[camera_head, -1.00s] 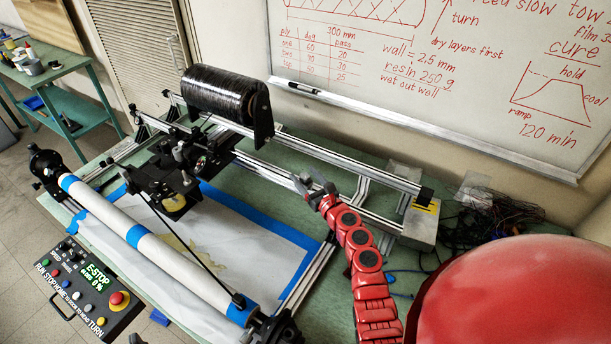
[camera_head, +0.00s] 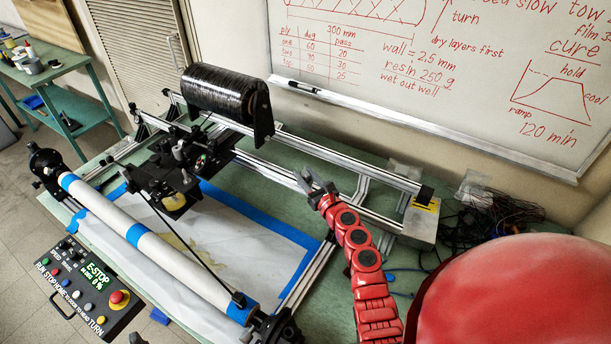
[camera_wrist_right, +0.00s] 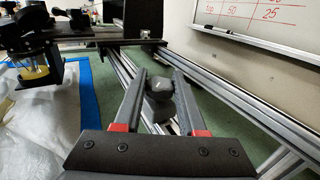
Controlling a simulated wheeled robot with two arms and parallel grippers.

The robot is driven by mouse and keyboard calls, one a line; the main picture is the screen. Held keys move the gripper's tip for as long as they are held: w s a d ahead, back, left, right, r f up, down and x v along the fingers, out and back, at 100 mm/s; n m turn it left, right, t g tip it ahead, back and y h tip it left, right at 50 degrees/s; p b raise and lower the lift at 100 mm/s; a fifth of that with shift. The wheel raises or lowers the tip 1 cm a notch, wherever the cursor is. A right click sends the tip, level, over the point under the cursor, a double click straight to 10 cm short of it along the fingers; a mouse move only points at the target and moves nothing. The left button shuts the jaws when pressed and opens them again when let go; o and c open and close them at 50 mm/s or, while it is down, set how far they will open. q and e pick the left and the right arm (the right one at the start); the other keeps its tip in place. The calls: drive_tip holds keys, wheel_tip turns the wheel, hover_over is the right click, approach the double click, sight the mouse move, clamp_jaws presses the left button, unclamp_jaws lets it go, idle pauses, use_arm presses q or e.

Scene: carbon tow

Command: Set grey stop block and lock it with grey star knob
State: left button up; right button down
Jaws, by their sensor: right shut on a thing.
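My right gripper (camera_head: 318,186) is above the rail frame at the right end of the machine. In the right wrist view its two grey fingers (camera_wrist_right: 160,76) stand on either side of the grey star knob (camera_wrist_right: 158,84), shut on it. Below the knob is a darker grey body that looks like the grey stop block (camera_wrist_right: 159,110), at the rail. The fingers and gripper body partly hide it, and I cannot tell how it sits on the rail. The knob and block are too small to make out in the head view. My left gripper is not in view.
Aluminium rails (camera_head: 350,168) run across the green table, with the black tow spool (camera_head: 222,95) above them. A carriage (camera_head: 180,165) stands left of my gripper. The white mandrel (camera_head: 150,243) is in front. Loose cables (camera_head: 495,220) lie at right.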

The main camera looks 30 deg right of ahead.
drive_tip(key=shift+a+f+m+h, duration=0.1)
drive_tip(key=shift+a+m+h, duration=0.2)
drive_tip(key=shift+h, duration=0.4)
drive_tip(key=shift+m+h, duration=0.4)
drive_tip(key=shift+h, duration=0.2)
drive_tip(key=shift+d+r+m+g+h+p, duration=0.1)
drive_tip(key=shift+r+m+g+h+p, duration=0.05)
drive_tip(key=shift+m+h+p, duration=0.4)
drive_tip(key=shift+d+r+m+g+h+p, duration=0.15)
drive_tip(key=shift+m+h+p, duration=0.15)
drive_tip(key=shift+h, duration=0.35)
drive_tip(key=m+h, duration=0.1)
drive_tip(key=m+g+h+p, duration=0.1)
drive_tip(key=shift+a+h, duration=0.2)
drive_tip(key=shift+h, duration=0.2)
drive_tip(key=shift+d+f+m+g+h+p, duration=0.15)
drive_tip(key=shift+m+g+h+p, duration=0.3)
drive_tip(key=shift+m+g+h, duration=0.8)
drive_tip(key=shift+t+h, duration=0.35)
drive_tip(key=shift+c, duration=2.4)
unclamp_jaws()
